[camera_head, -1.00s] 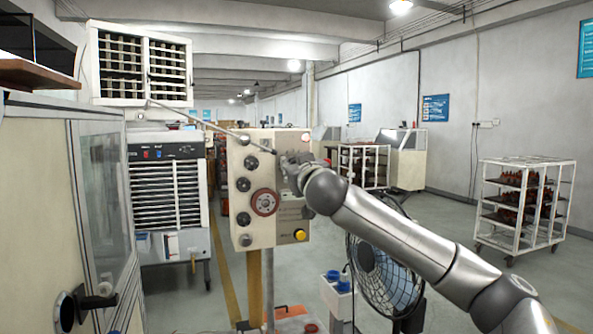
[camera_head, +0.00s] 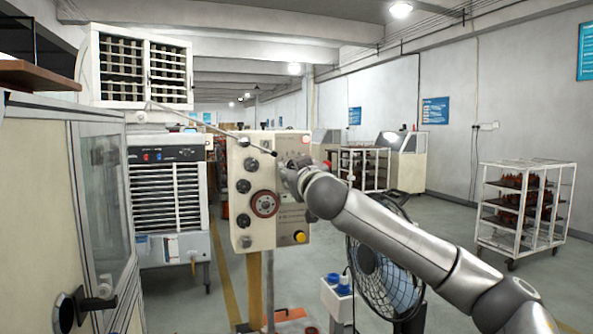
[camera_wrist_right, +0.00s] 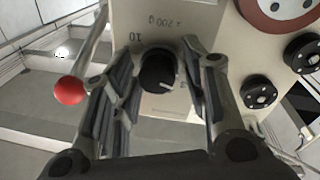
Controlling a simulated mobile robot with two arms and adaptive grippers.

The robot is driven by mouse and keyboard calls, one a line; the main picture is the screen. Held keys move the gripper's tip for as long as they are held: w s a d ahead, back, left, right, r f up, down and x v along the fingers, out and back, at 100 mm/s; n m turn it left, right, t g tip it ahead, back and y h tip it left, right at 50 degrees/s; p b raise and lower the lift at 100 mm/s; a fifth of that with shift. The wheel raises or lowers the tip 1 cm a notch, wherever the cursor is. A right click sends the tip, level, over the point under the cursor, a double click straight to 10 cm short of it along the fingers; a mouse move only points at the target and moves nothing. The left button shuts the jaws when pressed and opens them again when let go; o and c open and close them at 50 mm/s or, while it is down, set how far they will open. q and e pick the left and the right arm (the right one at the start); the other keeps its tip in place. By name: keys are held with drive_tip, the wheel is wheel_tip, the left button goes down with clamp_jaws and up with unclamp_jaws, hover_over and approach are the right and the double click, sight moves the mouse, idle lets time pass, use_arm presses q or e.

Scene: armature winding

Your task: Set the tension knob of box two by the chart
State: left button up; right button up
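The cream control box (camera_head: 240,215) stands on a post in the head view, with several dark knobs and a red dial (camera_head: 265,203). My right gripper (camera_head: 286,168) is at the box's upper right. In the right wrist view a black knob (camera_wrist_right: 158,70) with a white pointer line sits on a light scale plate (camera_wrist_right: 165,18), whose print "10" and "x 200 g" shows upside down. My right gripper (camera_wrist_right: 160,90) has its fingers on either side of this knob, with visible gaps, so it is open. My left gripper is not in view. I cannot make out a chart.
A red ball-ended lever (camera_wrist_right: 70,91) is beside the gripper's left finger in the wrist view. A thin rod (camera_head: 205,123) reaches the box from the left. A fan (camera_head: 385,270) stands below my right arm.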

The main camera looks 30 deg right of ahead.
drive_tip(key=shift+r, duration=0.1)
drive_tip(key=v, duration=1.2)
drive_tip(key=shift+o, duration=0.3)
